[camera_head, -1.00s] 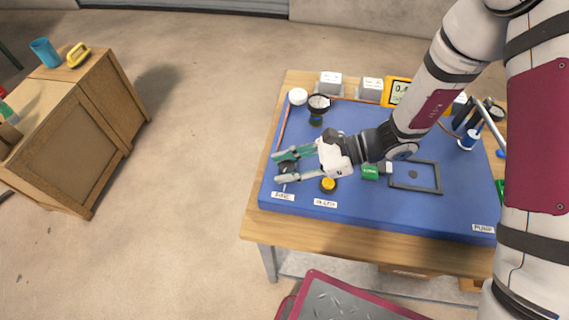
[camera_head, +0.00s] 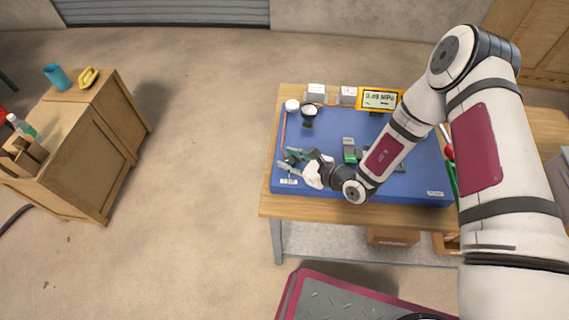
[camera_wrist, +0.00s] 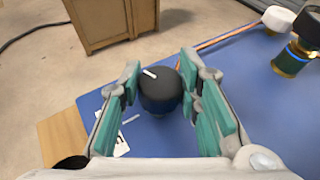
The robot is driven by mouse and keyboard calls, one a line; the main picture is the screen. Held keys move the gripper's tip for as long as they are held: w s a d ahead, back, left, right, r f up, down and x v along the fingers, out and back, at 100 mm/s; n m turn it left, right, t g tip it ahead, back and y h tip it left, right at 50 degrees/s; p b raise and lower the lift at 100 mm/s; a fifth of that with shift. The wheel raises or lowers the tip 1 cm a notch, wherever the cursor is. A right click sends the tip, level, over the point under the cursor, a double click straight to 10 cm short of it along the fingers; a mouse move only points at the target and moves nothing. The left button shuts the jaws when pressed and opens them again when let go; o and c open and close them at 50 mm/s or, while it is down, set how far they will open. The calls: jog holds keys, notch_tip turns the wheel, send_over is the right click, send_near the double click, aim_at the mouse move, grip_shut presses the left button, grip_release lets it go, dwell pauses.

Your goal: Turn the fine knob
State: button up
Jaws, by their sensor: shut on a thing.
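The fine knob (camera_wrist: 160,92) is a black round knob with a white pointer line on top, seen in the wrist view. It stands on the blue panel (camera_head: 365,190) near its front left corner, above a small white label (camera_head: 288,182). My gripper (camera_head: 287,160) is around it, with one green-padded finger on each side, and is shut on it. In the wrist view the pointer line slants, its left end higher. In the head view the fingers largely hide the knob. The yellow display (camera_head: 379,98) at the back seems to read about 0.49 MPa.
A round dark gauge (camera_head: 309,110) and a white cap (camera_head: 292,105) stand behind my gripper. A green-and-grey part (camera_head: 349,151) sits mid-panel near my forearm. A wooden cabinet (camera_head: 75,150) stands apart on the left, with open floor between.

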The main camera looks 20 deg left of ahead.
jog(key=m+t+p, duration=0.1)
jog(key=m+t+h+p, duration=0.1)
jog(key=shift+s+r+m+t, duration=0.1)
jog(key=shift+s+m+t, duration=0.3)
jog(key=shift+w+m+t+h+p, duration=0.25)
jog(key=shift+m+t+h+p, duration=0.05)
jog(key=shift+m+t+h, duration=0.75)
jog(key=shift+w+m+t+h, duration=0.1)
jog(key=shift+m+t+h, duration=0.75)
jog(key=shift+m+h, duration=0.6)
jog(key=shift+m, duration=0.1)
jog(key=shift+w+m+t+h, duration=0.15)
jog(key=shift+m+t+h, duration=0.65)
jog(key=shift+m+h, duration=0.3)
jog(key=o, duration=1.2)
